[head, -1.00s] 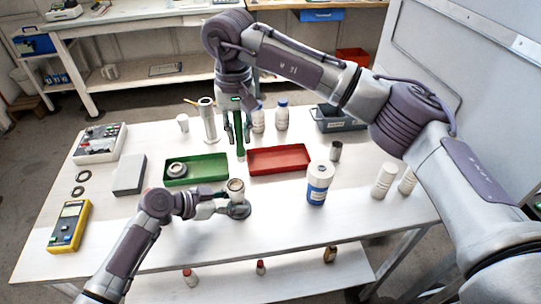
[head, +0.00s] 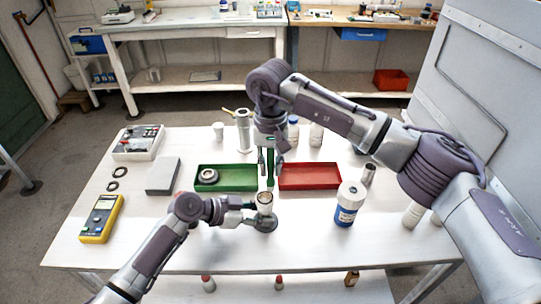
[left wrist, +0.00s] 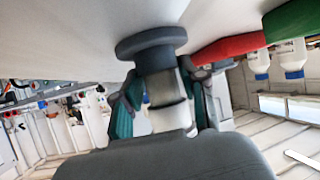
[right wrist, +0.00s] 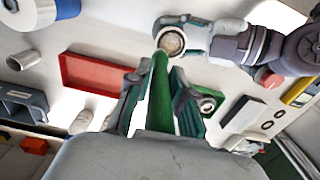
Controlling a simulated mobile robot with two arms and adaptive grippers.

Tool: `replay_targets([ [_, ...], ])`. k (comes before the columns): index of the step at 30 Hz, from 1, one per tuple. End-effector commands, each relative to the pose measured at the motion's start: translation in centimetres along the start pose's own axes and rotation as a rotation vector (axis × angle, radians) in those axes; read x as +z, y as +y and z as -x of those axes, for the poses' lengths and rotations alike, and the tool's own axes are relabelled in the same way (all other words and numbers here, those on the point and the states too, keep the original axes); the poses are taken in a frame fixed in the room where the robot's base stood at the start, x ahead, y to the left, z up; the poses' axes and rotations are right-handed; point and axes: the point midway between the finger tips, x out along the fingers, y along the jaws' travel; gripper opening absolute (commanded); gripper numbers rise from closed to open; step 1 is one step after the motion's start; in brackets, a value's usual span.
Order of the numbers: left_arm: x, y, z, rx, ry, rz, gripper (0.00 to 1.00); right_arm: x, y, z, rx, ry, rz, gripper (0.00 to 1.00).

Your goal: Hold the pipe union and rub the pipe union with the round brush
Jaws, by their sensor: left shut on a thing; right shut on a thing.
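The pipe union (head: 264,200) is a pale metal piece with a wide dark flange at its lower end, over the front middle of the table. My left gripper (head: 247,204) is shut around its body; the left wrist view shows the union's flange (left wrist: 150,41) between the fingers. The round brush (head: 270,178) is a slim green rod held upright. My right gripper (head: 269,160) is shut on it. In the right wrist view the brush's end (right wrist: 160,60) is next to the union's round opening (right wrist: 172,42); I cannot tell whether they touch.
A green tray (head: 226,188) with a grey ring part and a red tray (head: 310,187) lie behind the union. A white and blue jar (head: 348,205) stands to the right. A grey block (head: 163,176) and a yellow meter (head: 101,218) are at left. The table's front is clear.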

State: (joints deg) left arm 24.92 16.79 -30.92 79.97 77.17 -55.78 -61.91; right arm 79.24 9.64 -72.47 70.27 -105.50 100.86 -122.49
Motion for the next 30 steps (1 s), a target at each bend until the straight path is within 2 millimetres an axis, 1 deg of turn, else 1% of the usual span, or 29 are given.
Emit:
replay_targets([
  [1, 0.1, 0.1, 0.0, 0.001, -0.001, 0.0, 0.23, 0.1, 0.0, -0.8, 0.0, -0.002, 0.0, 0.0],
  [2, 0.1, 0.1, 0.0, 0.001, -0.001, 0.0, 0.23, 0.1, 0.0, -1.1, 0.0, -0.002, 0.001, 0.0],
  [15, 0.1, 0.0, 0.0, 0.001, -0.001, 0.0, 0.23, 3.0, -3.0, -1.2, -0.001, 0.0, 0.002, 0.0],
  [27, 0.0, 0.0, 0.0, 0.0, -0.001, 0.0, 0.23, 0.2, -0.2, -1.2, 0.002, 0.0, -0.004, 0.0],
  [29, 0.0, 0.0, 0.0, 0.0, -0.001, 0.0, 0.23, -0.2, 0.2, -1.2, 0.001, 0.0, -0.003, 0.0],
  [30, 0.0, 0.0, 0.0, 0.0, -0.001, 0.0, 0.23, -0.1, 0.0, -0.8, 0.0, 0.002, 0.0, 0.0],
])
